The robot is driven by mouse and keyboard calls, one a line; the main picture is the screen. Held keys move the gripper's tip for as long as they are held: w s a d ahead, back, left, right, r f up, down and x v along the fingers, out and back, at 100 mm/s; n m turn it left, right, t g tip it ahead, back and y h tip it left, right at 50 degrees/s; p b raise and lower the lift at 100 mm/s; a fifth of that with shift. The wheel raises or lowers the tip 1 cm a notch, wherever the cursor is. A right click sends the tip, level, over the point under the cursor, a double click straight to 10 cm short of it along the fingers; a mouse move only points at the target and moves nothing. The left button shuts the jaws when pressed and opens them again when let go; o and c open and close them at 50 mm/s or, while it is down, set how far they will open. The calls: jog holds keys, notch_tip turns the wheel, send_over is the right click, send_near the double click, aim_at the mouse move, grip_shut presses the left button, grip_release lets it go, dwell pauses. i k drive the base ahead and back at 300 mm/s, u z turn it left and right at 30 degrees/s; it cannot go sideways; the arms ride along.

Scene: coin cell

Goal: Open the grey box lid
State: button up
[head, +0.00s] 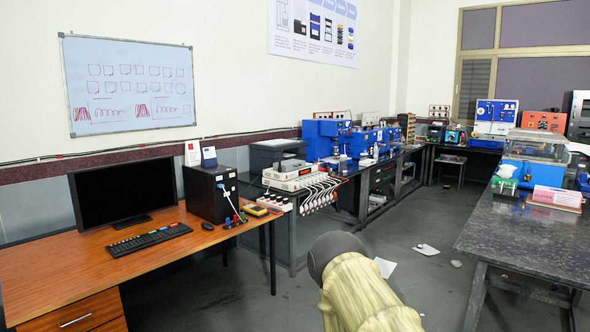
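A dark grey box-like unit (277,153) stands on the bench behind the white tester. I cannot tell whether it is the grey box of the task, or whether its top is a lid. On the right bench, a blue machine (528,173) has a pale, see-through cover (538,142) that looks lowered onto it. No other clear grey box shows. My arm rises at the bottom centre, in beige with a dark rounded end. My gripper's fingers are not visible.
A wooden desk (60,285) with a monitor (124,198) and a black computer tower (211,190) is at the left. The dark right bench (530,235) has a blank near edge. Floor lies between them, with loose papers (385,267). Blue machines (327,138) line the back bench.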

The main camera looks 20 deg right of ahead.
aim_at(291, 165)
jog(key=z, duration=0.95)
jog(key=i, duration=4.85)
jog(key=u, duration=0.7)
